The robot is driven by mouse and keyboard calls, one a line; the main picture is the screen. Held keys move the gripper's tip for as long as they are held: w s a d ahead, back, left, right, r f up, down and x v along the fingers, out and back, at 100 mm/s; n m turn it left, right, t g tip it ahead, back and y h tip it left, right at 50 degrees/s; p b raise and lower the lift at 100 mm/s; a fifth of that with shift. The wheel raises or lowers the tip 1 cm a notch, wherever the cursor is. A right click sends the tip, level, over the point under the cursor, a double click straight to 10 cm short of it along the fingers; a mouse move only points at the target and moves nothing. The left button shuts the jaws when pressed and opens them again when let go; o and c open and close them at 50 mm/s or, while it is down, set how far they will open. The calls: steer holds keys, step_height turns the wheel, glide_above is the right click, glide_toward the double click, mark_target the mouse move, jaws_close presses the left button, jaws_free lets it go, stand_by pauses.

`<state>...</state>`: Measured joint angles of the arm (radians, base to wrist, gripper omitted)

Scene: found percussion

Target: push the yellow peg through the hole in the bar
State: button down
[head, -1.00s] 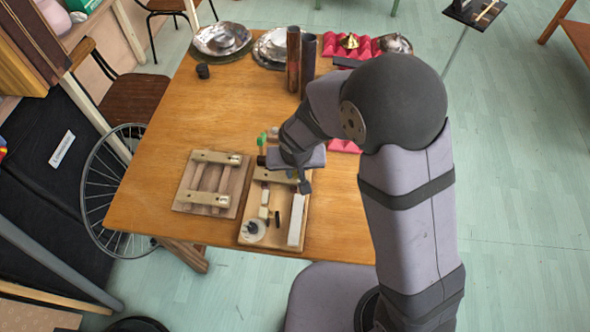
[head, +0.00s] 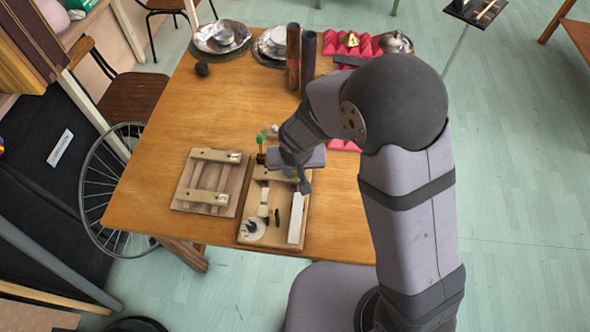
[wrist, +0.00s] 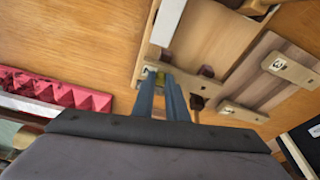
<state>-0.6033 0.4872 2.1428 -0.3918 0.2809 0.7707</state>
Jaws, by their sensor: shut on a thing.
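My gripper (wrist: 164,80) is shut at the tips on a small yellow thing, which looks like the yellow peg (wrist: 160,77); most of it is hidden between the fingers. The tips are at the pale wooden bar (wrist: 148,72) on the wooden board, and the bar also shows in the head view (head: 265,174), partly covered by my wrist. The hole is hidden, and I cannot tell how far the peg is in it. In the head view my gripper (head: 304,187) is over the right part of the board.
Two upright tubes (head: 293,60) and metal dishes (head: 222,35) stand farther back. The table's left middle is clear.

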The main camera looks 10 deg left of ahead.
steer(key=c, duration=1.7)
jaws_free()
steer(key=shift+o, duration=0.2)
steer(key=shift+r, duration=0.15)
steer(key=v, duration=0.7)
